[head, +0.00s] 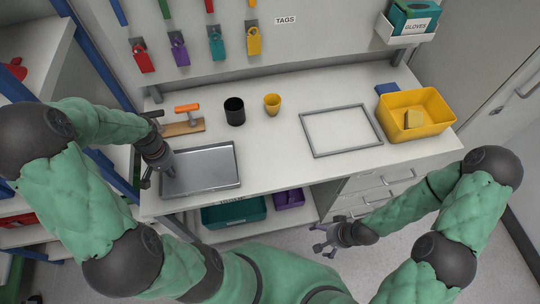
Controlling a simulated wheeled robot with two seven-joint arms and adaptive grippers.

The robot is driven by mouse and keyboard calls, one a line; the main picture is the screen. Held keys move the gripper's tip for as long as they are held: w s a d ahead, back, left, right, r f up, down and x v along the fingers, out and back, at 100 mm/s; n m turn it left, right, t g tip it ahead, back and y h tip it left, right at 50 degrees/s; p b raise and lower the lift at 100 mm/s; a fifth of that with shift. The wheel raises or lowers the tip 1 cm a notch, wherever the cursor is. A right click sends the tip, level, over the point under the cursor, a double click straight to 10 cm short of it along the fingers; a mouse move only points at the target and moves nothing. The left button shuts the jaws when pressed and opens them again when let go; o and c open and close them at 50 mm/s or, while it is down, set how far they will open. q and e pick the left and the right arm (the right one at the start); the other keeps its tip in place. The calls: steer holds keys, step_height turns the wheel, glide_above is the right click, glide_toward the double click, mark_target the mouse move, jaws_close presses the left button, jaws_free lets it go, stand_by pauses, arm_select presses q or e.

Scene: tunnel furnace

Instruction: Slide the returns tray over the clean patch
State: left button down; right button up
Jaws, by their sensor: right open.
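The returns tray (205,172), a shallow grey metal tray, lies flat on the left part of the worktop near its front edge. The clean patch (340,131) appears as a pale rectangle inside a grey outline on the right half of the worktop, well apart from the tray. My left gripper (158,179) is at the tray's left edge, its fingers pointing down at the rim. Whether they are closed on the rim is unclear. My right gripper (326,241) is open and empty, in front of the worktop's front edge and away from the tray.
A black cup (234,111) and a yellow cup (272,104) stand behind the gap between tray and patch. An orange-handled tool (187,108) sits behind the tray. A yellow bin (414,114) stands right of the patch. The worktop between tray and patch is clear.

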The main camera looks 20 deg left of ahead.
arm_select(q)
step_height(320, 180, up, 9)
steer(key=p, duration=0.6)
steer(key=shift+a+f, duration=0.15)
